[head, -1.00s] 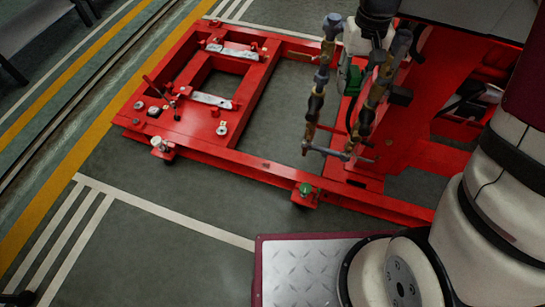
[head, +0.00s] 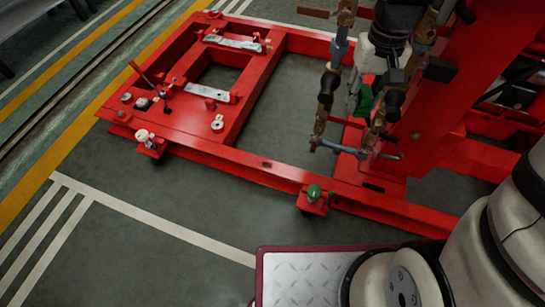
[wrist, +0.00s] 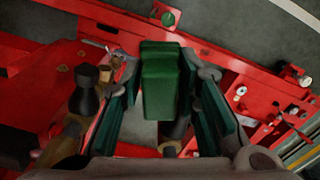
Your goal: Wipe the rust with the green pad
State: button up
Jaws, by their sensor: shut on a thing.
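The green pad (wrist: 160,85) is a block held between the dark green fingers of my gripper (wrist: 163,95) in the wrist view. My gripper is shut on it. In the head view, my gripper (head: 385,50) is partly hidden behind brown and grey pipework, and a bit of green (head: 365,100) shows beside it. The red pumpset frame (head: 240,160) lies below and to the left. Small tan spots (wrist: 62,68) show on red metal at the left of the wrist view. I cannot tell whether they are rust. I cannot tell whether the pad touches any surface.
The upright pipes (head: 328,95) stand close to my gripper, with a grey cross pipe (head: 345,148) near their foot. A red upright (head: 445,120) stands to their right. A green-topped fitting (head: 314,192) sits on the frame's near rail. The grey floor (head: 150,250) at lower left is clear.

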jog(key=shift+s+f, duration=0.1)
jog(key=shift+f, duration=0.15)
dwell(0.4)
